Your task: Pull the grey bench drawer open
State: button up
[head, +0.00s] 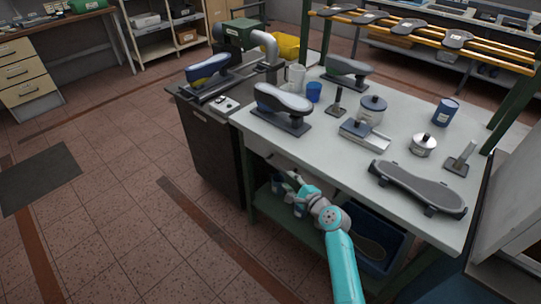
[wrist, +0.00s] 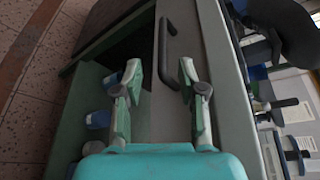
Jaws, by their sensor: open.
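The grey drawer front (wrist: 185,30) shows in the upper middle of the wrist view, which sees the bench turned on its side. Its dark bar handle (wrist: 164,50) stands off the front, just ahead of my gripper (wrist: 160,74). My gripper is open, and its fingers lie to either side of the handle's line. The handle's near end reaches about level with the fingertips; I cannot tell whether they touch it. In the head view my gripper (head: 284,183) is below the bench top's front edge, and my arm hides part of the drawer area.
The bench top (head: 335,145) carries shoe lasts, a blue can (head: 446,111), pots and stands. Blue containers (wrist: 100,119) sit on the green lower shelf, beside a blue crate (head: 372,225). A dark cabinet (head: 210,150) stands left of the bench. The tiled floor in front is clear.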

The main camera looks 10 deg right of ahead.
aim_at(280, 170)
jog(key=shift+m, duration=0.3)
jog(key=x, duration=0.7)
jog(key=d+x, duration=0.1)
jog(key=x, duration=0.3)
jog(key=shift+w+a, duration=0.1)
jog(key=shift+w, duration=0.2)
grip_shut()
